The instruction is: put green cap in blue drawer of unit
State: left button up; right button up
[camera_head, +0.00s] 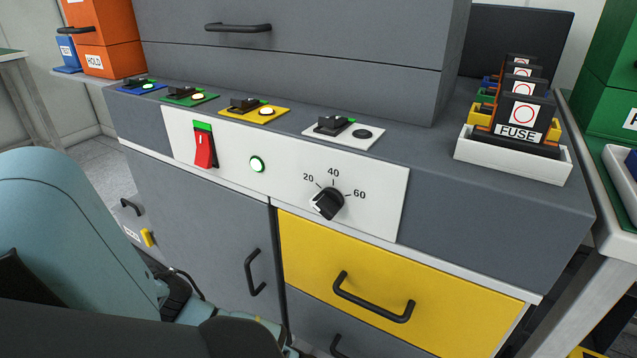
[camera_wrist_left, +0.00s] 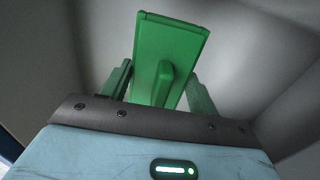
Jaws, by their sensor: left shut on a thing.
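The green cap (camera_wrist_left: 170,42) is a flat green plate with a raised grip, seen in the left wrist view. My left gripper (camera_wrist_left: 160,84) is shut on the grip, with a green finger on each side. Pale grey surfaces surround the cap; I cannot tell whether they are the inside of a drawer. In the head view my left arm reaches down at lower left, and its fingers and the cap are hidden. The unit (camera_head: 497,205) has a yellow drawer (camera_head: 440,290) at its front, shut. No blue drawer can be made out. My right gripper is not in view.
The unit's panel has a red switch (camera_head: 204,148) and a black dial (camera_head: 327,203). A white tray with fuse blocks (camera_head: 514,163) stands on its top right. A grey door with a handle (camera_head: 254,272) is left of the yellow drawer. An orange box (camera_head: 105,45) stands at far left.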

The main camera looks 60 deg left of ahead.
pick_arm(q)
notch_tip(320, 180, down, 4)
jog(key=shift+r+b, duration=0.25)
jog(key=shift+b, duration=0.5)
jog(key=shift+f, duration=0.35)
notch_tip(320, 180, down, 5)
jog(key=b, duration=0.3)
jog(key=shift+r, duration=0.1)
jog(key=shift+f+b, duration=0.2)
jog(key=shift+b, duration=0.1)
jog(key=o, duration=1)
jog(key=shift+c, duration=0.2)
